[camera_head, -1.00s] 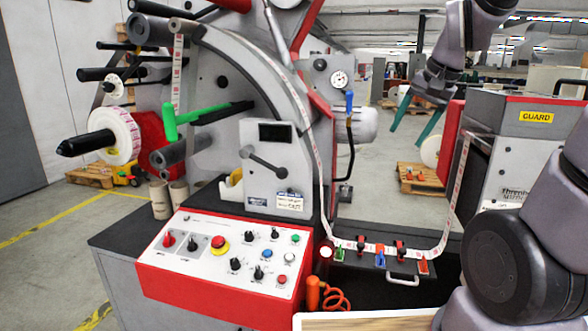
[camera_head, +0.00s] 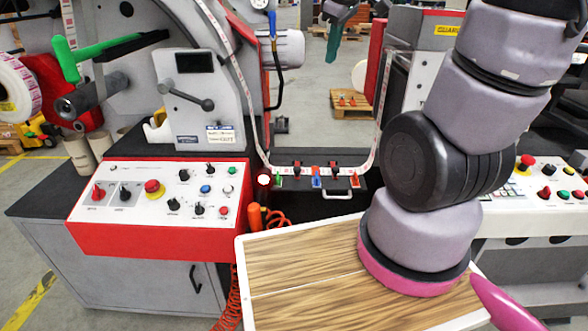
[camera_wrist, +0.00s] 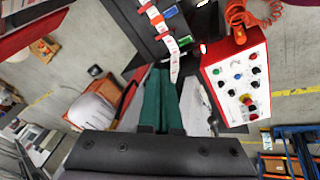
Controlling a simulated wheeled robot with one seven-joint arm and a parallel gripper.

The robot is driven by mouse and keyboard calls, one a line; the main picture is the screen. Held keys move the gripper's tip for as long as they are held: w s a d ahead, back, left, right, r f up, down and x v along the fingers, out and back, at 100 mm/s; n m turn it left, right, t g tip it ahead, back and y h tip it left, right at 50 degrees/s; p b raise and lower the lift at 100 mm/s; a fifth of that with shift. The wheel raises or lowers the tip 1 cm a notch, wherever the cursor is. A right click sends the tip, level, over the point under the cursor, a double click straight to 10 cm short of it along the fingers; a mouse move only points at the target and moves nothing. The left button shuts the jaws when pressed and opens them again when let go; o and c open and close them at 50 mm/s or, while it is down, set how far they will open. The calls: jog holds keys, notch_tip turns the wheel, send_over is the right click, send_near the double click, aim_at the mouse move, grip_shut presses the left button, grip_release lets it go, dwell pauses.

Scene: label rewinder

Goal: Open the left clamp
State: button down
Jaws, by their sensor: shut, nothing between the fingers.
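The left clamp (camera_head: 298,169) is a small black piece with red, on the dark splice plate (camera_head: 345,193) where the label strip crosses it. A green tab is to its left and a blue tab to its right. It is too small to tell whether it is open. A similar right clamp (camera_head: 333,169) stands beyond the blue tab. My gripper (camera_head: 334,42) is at the top edge of the head view, partly cut off, well above and behind the clamps. In the wrist view its teal fingers (camera_wrist: 161,100) lie together, empty, apart from the plate.
The red-edged control panel (camera_head: 165,205) is left of the plate. A wooden-topped surface (camera_head: 310,270) is in front. An orange coiled hose (camera_head: 275,216) hangs between them. The label strip (camera_head: 378,130) rises at the right beside the guard cabinet. My arm fills the right side.

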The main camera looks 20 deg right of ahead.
jog(key=w+a+f+n+g, duration=0.1)
jog(key=w+f+n, duration=0.3)
jog(key=f+n, duration=0.35)
jog(key=w+a+f+n+g+h, duration=0.1)
jog(key=w+f+n, duration=0.4)
jog(key=f, duration=0.4)
jog(key=w+a+f+n, duration=0.1)
jog(key=w+f+n, duration=0.3)
jog(key=f+n, duration=0.55)
jog(key=f, duration=0.4)
jog(key=w+f+n, duration=0.1)
jog(key=f+n, duration=0.1)
jog(key=f, duration=0.5)
jog(key=a+f+n+g, duration=0.1)
jog(key=f+n, duration=0.1)
jog(key=f, duration=0.4)
jog(key=shift+w+f, duration=0.15)
jog(key=shift+w, duration=0.1)
jog(key=shift+d, duration=0.1)
